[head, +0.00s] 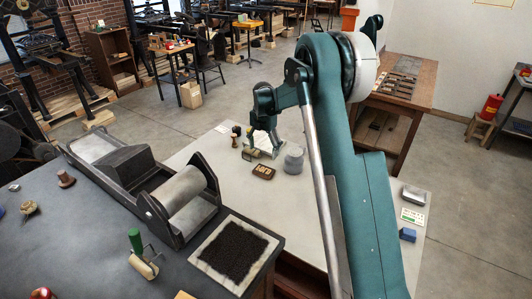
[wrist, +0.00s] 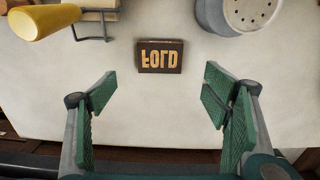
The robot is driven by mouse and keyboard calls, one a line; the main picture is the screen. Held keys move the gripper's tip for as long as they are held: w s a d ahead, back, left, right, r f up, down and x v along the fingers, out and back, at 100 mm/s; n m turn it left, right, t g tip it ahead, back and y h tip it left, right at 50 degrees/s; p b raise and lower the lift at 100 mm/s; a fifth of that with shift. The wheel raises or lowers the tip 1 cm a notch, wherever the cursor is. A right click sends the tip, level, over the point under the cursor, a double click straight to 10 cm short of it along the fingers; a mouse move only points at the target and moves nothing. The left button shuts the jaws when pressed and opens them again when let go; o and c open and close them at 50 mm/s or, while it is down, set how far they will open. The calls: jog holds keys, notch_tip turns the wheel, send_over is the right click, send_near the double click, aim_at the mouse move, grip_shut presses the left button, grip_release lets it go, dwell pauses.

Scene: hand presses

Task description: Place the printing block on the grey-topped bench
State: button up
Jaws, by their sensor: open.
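The printing block (head: 263,172) is a small dark brown block with raised tan letters on its upper face. It lies flat on a pale top (head: 345,205) in the middle of the head view. In the wrist view the printing block (wrist: 160,57) is just beyond my fingertips, centred between them. My gripper (wrist: 160,82) is open, with green pads and nothing between them. A bench with a dark grey top (head: 110,225) stands at the left.
A grey perforated pot (head: 294,159) stands right of the block; it shows in the wrist view too (wrist: 238,14). A yellow-handled roller (wrist: 45,20) lies to the left. The dark top carries a roller press (head: 180,195), a black-inked slab (head: 235,252) and a green-handled roller (head: 140,255).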

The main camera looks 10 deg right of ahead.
jog(key=s+r+m+t, duration=0.3)
jog(key=s+r+m, duration=1)
jog(key=s+r, duration=1.2)
jog(key=s+f+m+t, duration=0.2)
jog(key=s+m, duration=0.5)
jog(key=s, duration=0.8)
jog(key=s+f+m+t, duration=0.1)
jog(key=s+m, duration=0.6)
jog(key=s, duration=0.9)
jog(key=shift+s+d+f+t, duration=0.3)
jog(key=shift+d+f+t, duration=0.05)
jog(key=shift+t, duration=0.25)
